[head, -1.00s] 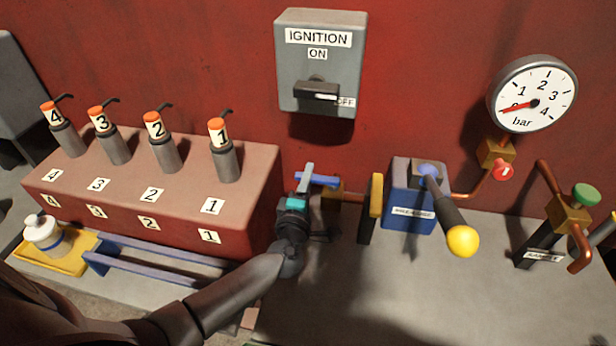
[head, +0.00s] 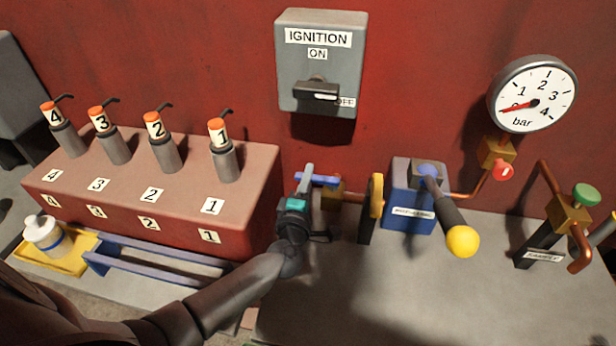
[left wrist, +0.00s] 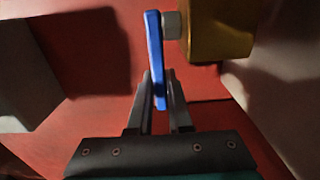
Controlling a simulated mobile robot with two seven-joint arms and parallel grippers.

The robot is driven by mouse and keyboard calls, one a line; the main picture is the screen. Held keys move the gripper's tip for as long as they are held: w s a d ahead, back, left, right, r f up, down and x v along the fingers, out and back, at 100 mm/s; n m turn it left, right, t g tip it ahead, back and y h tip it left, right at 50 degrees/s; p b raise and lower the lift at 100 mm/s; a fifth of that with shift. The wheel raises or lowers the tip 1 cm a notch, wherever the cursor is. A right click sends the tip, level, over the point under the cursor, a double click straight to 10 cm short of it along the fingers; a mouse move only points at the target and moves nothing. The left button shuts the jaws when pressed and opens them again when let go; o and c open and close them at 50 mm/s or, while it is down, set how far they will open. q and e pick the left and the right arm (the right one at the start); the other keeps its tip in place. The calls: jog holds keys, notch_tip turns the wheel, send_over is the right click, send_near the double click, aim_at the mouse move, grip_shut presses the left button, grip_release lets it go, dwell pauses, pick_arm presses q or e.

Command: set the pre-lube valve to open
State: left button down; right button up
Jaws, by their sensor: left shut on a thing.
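The valve's blue lever (head: 324,180) is in the middle of the head view, on a small brass body (head: 331,194) low in front of the red wall. The lever lies nearly level, roughly in line with the copper pipe that runs right. My left gripper (head: 303,184) is shut on the lever near its left end. In the left wrist view the lever (left wrist: 155,50) hangs down from the brass body (left wrist: 222,28), its end between my two fingers (left wrist: 160,95). No label for this valve can be read. My right gripper is not in view.
Right of the valve stand a yellow part (head: 376,194) and a blue pump (head: 402,200) with a yellow-knobbed lever (head: 461,240). A gauge (head: 533,94) reads near zero. The numbered red block (head: 250,200) is close on the left; the ignition box (head: 320,60) is above.

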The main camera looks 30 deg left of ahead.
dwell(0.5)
pick_arm(q)
jog(key=shift+s+d+n+g+y+p, duration=0.1)
jog(key=shift+s+n+g+y+p, duration=0.1)
jog(key=shift+n+y+p, duration=0.3)
jog(key=shift+s+d+n+g+y+p, duration=0.1)
jog(key=shift+s+n+g+y, duration=0.15)
jog(key=shift+y, duration=0.45)
jog(key=shift+s+d+n+g+y, duration=0.15)
jog(key=shift+s+n+g+y, duration=0.15)
jog(key=shift+n+g+y, duration=0.4)
jog(key=shift+s+d+n+g+y, duration=0.15)
jog(key=shift+s+n+g+y, duration=0.2)
jog(key=shift+n+y, duration=0.65)
jog(key=shift+m, duration=0.25)
jog(key=c, duration=0.8)
grip_release()
jog(key=shift+c, duration=0.2)
jog(key=shift+d, duration=0.1)
